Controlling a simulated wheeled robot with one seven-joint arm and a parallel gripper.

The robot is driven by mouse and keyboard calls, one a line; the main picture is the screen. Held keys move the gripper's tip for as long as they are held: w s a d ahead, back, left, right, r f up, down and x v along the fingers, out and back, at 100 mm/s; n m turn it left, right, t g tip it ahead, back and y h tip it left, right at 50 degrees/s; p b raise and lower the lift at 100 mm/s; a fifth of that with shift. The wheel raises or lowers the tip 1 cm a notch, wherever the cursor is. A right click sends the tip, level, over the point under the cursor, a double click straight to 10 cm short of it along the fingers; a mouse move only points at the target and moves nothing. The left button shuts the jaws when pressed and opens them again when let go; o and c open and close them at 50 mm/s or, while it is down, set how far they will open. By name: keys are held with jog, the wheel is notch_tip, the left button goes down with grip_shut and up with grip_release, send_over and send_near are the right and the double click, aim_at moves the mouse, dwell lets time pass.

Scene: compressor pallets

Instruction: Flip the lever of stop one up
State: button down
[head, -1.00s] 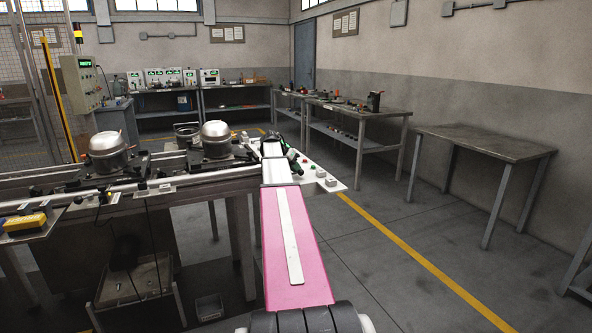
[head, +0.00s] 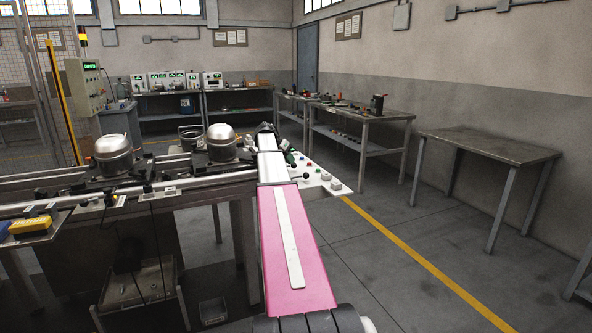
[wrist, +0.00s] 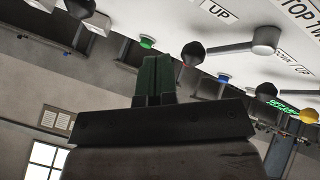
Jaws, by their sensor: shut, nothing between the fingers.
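The control panel (head: 318,181) is a white plate at the line's near right end. A lever with a pale hub and arm (wrist: 232,45) ends in a black ball knob (wrist: 192,54). Another black knob (wrist: 80,8) is at the top left edge. Stop one's own label is not readable, so I cannot tell which lever it is. My gripper (wrist: 157,75) has dark green fingers, shut and empty, apart from the knob in the picture.
Green (wrist: 147,42) and blue (wrist: 224,78) buttons sit along the panel. Two steel compressors (head: 222,142) stand on the conveyor left of my arm. A yellow and black box (head: 32,226) lies front left. An empty table (head: 488,146) stands right, with open floor between.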

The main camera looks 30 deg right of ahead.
jog(key=shift+w+a+r, duration=0.35)
jog(key=shift+w+r, duration=0.2)
jog(key=shift+r, duration=0.2)
jog(key=shift+w+a+r, duration=0.3)
jog(key=shift+w+r, duration=0.2)
jog(key=shift+r, duration=0.25)
jog(key=shift+s, duration=0.1)
